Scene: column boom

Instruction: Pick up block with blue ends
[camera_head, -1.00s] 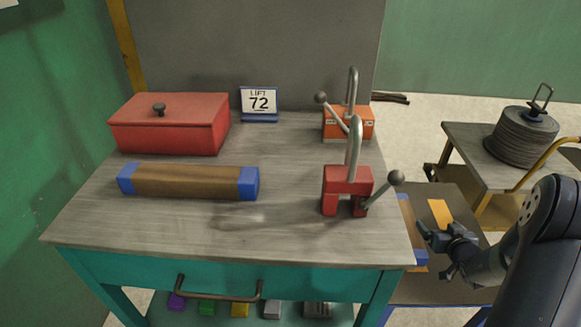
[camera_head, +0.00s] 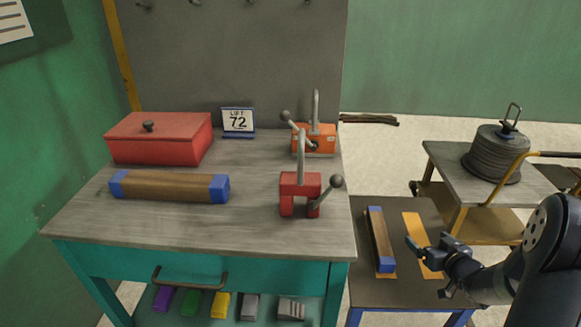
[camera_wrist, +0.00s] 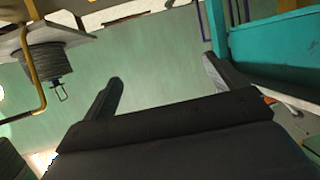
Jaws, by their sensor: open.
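One brown block with blue ends (camera_head: 169,187) lies lengthwise on the grey top of the teal workbench (camera_head: 180,227). A second brown block with blue ends (camera_head: 381,241) lies on the low dark table (camera_head: 407,290) to the right, on an orange strip. My gripper (camera_head: 421,246) is open and empty, over the low table just right of the second block, near a bare orange strip (camera_head: 413,228). In the wrist view my gripper's two fingers (camera_wrist: 165,82) are spread apart with nothing between them, and no block shows there.
A yellow-framed cart (camera_head: 448,170) with a dark coil (camera_head: 496,155) stands behind the low table.

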